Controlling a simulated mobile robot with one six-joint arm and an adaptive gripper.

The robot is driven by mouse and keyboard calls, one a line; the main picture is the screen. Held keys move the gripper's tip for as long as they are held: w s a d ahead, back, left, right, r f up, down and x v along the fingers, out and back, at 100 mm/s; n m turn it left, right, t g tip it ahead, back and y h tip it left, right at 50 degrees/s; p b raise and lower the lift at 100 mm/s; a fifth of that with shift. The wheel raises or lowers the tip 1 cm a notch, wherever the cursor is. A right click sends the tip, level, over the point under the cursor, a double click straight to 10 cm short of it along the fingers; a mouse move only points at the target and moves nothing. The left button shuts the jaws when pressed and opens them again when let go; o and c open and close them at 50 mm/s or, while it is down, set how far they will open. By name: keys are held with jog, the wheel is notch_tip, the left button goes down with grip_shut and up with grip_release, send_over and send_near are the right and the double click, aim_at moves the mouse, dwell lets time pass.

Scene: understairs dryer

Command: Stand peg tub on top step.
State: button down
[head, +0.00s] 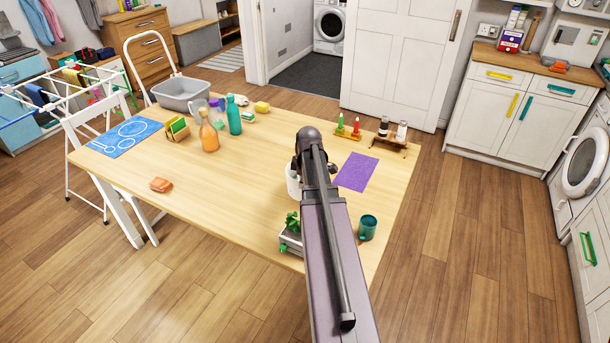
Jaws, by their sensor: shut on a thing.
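A white tub-like thing (293,183) shows just left of my arm, over the right half of the table (250,160). My arm covers much of it, so its contents and whether it touches the table cannot be told. My gripper (308,166) is at the dark end of the arm, shut on this white thing; its fingertips are mostly hidden. A grey basin (183,95) sits by the hoop at the table's far left corner.
A blue mat (125,137), sponge holder (177,128), orange bottle (208,133) and teal bottle (234,116) stand between arm and ladder. Candles (348,128), a purple mat (357,171) and a teal mug (368,227) are to the right. The table's middle-left is mostly clear. A drying rack (70,85) stands behind the ladder.

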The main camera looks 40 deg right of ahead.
jog(key=w+d, duration=0.5)
jog(key=shift+w+d+f+b, duration=0.2)
jog(key=shift+w+f+b, duration=0.05)
jog(key=shift+f+b, duration=0.1)
jog(key=shift+w+d, duration=0.2)
jog(key=shift+w, duration=0.05)
jog(key=shift+w+d+f+b, duration=0.15)
jog(key=shift+f+b, duration=0.3)
jog(key=shift+f, duration=0.05)
jog(key=shift+w+d+f+b, duration=0.1)
jog(key=shift+f+b, duration=0.3)
jog(key=shift+f, duration=0.05)
jog(key=shift+f+b, duration=0.9)
jog(key=shift+b, duration=0.05)
jog(key=shift+f, duration=0.15)
jog(key=c, duration=0.8)
grip_release()
jog(key=shift+r, duration=0.2)
notch_tip(320, 180, up, 12)
jog(key=s+p, duration=0.1)
jog(key=p, duration=1.1)
jog(key=shift+s+d, duration=0.2)
jog(key=shift+s, duration=0.15)
